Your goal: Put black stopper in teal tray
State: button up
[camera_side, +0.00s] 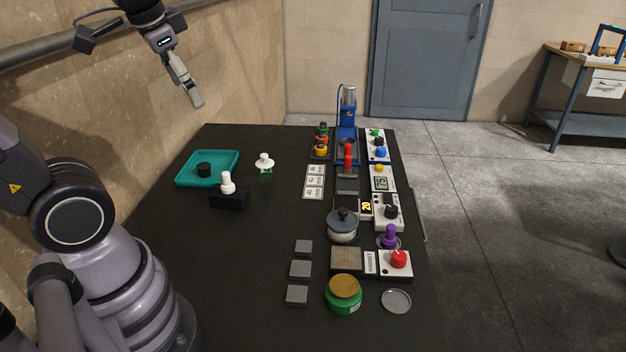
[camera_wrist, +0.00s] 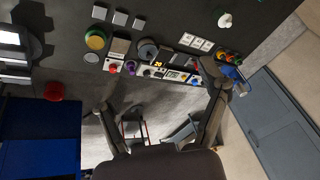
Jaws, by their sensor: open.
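The black stopper (camera_side: 204,169) is a short dark cylinder standing inside the teal tray (camera_side: 231,158), near the tray's middle. The tray lies at the back left of the dark table. My gripper (camera_side: 195,98) is high above the table's back left, above and apart from the tray and stopper. In the wrist view my gripper (camera_wrist: 158,95) has its two fingers spread wide with nothing between them. The tray and stopper do not show in the wrist view.
A white-topped piece (camera_side: 227,183) on a black block and a white-capped green piece (camera_side: 264,165) stand near the tray. A grey pot (camera_side: 342,225), a green jar (camera_side: 343,295) and a blue press (camera_side: 347,115) crowd the right side.

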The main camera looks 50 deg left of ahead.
jog(key=shift+n+t+h, duration=0.5)
jog(key=shift+t+h, duration=0.4)
jog(key=s+d, duration=0.1)
jog(key=s, duration=0.1)
jog(key=s+d, duration=0.2)
jog(key=shift+s+d+f, duration=0.15)
jog(key=shift+d, duration=0.1)
